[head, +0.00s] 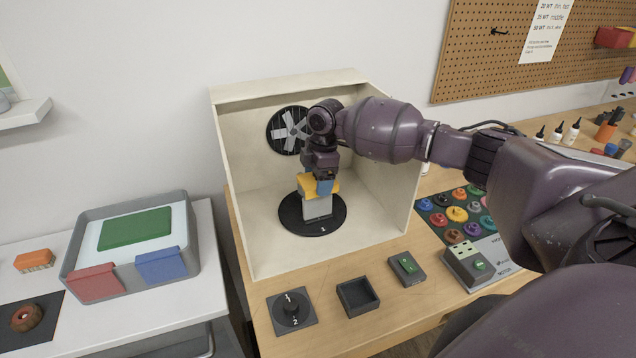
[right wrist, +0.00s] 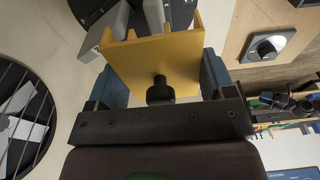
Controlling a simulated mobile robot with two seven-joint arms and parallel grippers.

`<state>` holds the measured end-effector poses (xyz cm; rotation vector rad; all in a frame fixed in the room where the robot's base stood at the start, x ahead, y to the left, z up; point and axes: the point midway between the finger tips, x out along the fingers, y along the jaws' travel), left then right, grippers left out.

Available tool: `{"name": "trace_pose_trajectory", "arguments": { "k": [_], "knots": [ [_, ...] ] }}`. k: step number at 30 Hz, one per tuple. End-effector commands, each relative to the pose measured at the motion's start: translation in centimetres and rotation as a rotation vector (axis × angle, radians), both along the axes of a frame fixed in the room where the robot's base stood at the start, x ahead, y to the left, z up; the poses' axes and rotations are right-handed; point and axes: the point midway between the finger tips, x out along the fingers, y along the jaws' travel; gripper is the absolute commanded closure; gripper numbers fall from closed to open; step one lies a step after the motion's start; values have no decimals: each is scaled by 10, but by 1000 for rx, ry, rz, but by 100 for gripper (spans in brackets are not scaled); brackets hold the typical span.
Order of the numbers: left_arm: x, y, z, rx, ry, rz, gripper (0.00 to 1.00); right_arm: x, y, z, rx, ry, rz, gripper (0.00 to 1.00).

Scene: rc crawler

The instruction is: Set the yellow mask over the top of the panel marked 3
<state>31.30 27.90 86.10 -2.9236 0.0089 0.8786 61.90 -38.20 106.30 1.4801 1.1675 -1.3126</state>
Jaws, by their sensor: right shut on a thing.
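The yellow mask (head: 304,183) is held in my right gripper (head: 321,184), inside the cream booth. In the right wrist view the mask (right wrist: 150,62) sits between the two blue fingers, with a black knob on its near face. A light grey panel (head: 317,208) stands on the black turntable (head: 290,216), directly below the mask in the head view. Grey panels (right wrist: 118,22) also show just beyond the mask's edge in the right wrist view. I cannot tell whether mask and panel touch. A white mark like a 1 shows at the turntable's front; no 3 is readable on a panel. My left gripper is out of view.
The booth (head: 385,215) has side walls, a top and a back fan (head: 288,130). In front lie a dial (head: 291,310), an empty black tray (head: 358,297) and a green-buttoned box (head: 407,268). A grey bin (head: 130,286) stands left. Colored knobs (head: 456,213) lie right.

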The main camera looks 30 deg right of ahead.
Motion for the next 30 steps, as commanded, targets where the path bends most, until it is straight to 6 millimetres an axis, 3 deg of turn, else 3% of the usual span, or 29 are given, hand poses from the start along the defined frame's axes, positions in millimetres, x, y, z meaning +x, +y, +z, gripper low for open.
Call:
{"name": "trace_pose_trajectory", "arguments": {
  "k": [16, 30],
  "knots": [
    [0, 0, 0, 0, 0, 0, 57, 1, 0, 27, -1, -4, -1, 47],
    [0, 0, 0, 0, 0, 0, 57, 1, 0, 30, -1, -3, 0, 47]
  ]
}}
